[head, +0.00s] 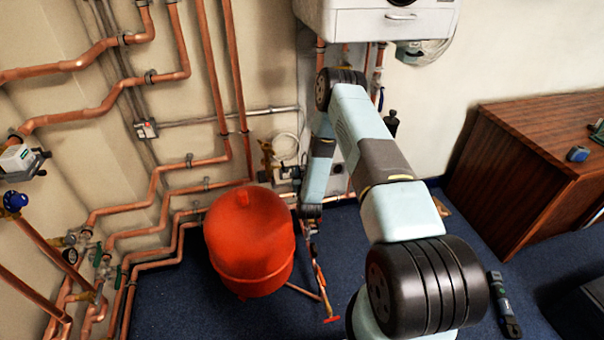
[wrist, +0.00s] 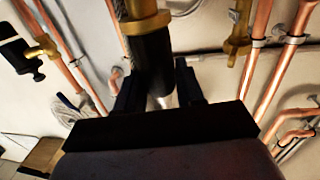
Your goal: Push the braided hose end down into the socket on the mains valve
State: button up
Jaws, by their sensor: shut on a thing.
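In the wrist view my gripper (wrist: 160,92) has its two dark fingers on either side of a black cylinder (wrist: 151,62) with a brass collar (wrist: 147,22). It is shut on this piece.
The red tank (head: 250,240) stands close on the left of my gripper. Copper pipes (head: 160,190) and a brass fitting (head: 266,160) line the wall. A white boiler (head: 378,22) hangs above. A wooden desk (head: 540,165) is at the right. Blue carpet lies around.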

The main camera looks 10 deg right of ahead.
aim_at(303, 167)
jog(key=shift+r, duration=1.8)
jog(key=shift+r, duration=0.1)
